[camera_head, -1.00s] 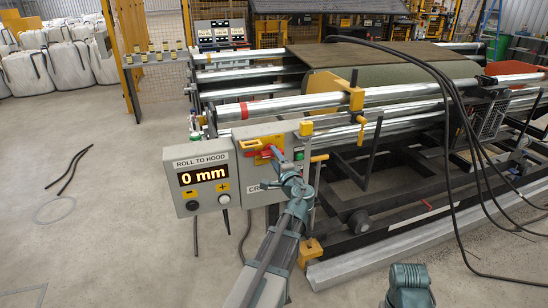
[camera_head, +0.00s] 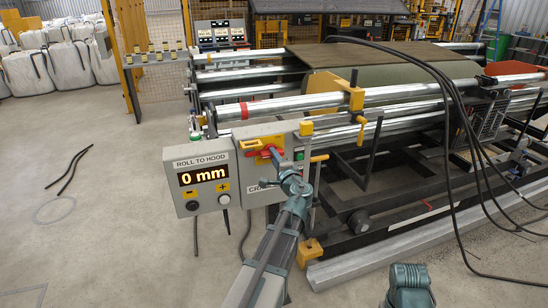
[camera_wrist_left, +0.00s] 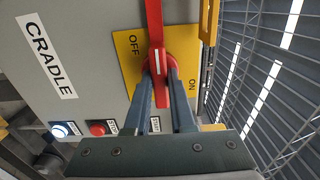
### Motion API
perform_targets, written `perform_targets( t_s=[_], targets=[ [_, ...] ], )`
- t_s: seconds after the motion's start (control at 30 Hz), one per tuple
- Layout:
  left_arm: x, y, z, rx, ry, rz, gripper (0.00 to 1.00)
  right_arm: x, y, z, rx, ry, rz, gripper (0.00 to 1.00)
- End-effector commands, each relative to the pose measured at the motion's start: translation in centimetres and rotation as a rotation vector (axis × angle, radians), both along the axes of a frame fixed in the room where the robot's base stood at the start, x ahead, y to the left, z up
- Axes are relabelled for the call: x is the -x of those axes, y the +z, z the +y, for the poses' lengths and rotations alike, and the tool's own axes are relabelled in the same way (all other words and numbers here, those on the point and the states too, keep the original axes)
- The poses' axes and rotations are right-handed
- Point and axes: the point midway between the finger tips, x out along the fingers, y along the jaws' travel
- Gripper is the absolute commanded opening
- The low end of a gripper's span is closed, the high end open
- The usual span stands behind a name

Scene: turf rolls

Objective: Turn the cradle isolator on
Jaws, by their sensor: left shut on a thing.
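The cradle isolator is a red rotary handle (camera_wrist_left: 154,25) on a yellow plate (camera_wrist_left: 128,44) marked OFF and ON. The plate is on a grey box lettered CRADLE. In the head view the red handle (camera_head: 263,153) shows on the front of the box, partly hidden by my gripper. My left gripper (camera_wrist_left: 162,92) is shut on the red handle, one finger on each side of it. The handle runs up the wrist picture, between the OFF and ON words; I cannot tell its setting.
A display box (camera_head: 203,178) reading 0 mm is joined to the left of the isolator box. A blue-white lamp (camera_wrist_left: 61,130) and a red button (camera_wrist_left: 98,128) are beside the plate. Roller cradle (camera_head: 270,105) stands behind; black cables (camera_head: 470,170) hang right. Floor at left is mostly clear.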

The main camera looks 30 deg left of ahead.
Motion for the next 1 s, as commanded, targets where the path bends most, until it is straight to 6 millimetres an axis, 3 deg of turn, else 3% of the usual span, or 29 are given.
perform_targets(
  t_s=[0.37, 1.0],
  targets=[
    [0.05, -0.04, -0.03, -0.078, 0.0, 0.093, 0.0, 0.0, -0.02, 0.0, 0.0, 0.0, 0.0, 0.5],
    [0.07, -0.07, -0.03, -0.462, 0.0, 0.542, 0.0, 0.0, -0.03, 0.0, 0.0, 0.0, 0.0, 0.5]
  ],
)
